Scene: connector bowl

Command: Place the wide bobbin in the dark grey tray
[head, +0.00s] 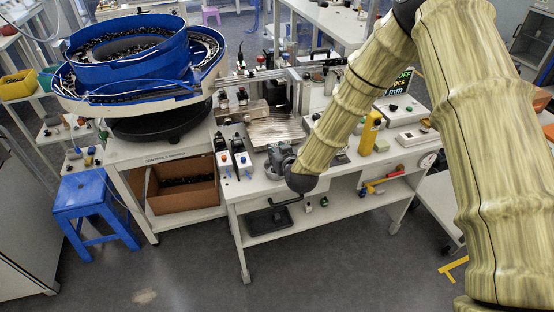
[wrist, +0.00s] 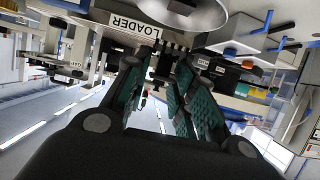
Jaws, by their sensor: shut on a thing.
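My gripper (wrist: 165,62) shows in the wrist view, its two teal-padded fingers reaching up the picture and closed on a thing. That thing, taken as the wide bobbin, is mostly hidden between the fingers, and I cannot make out its shape. In the head view the dark end of my arm is at the bench's front edge, and the fingers are not clear there. A dark grey tray (head: 267,224) lies on the bench's lower shelf, below and left of my arm's end. I cannot make out the tray in the wrist view.
The bench (head: 330,184) holds a grey fixture (head: 279,153), a yellow bottle (head: 369,134) and other gear close to my arm. A blue bowl feeder (head: 130,62), a cardboard box (head: 181,190) and a blue stool (head: 92,197) stand left. The floor in front is clear.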

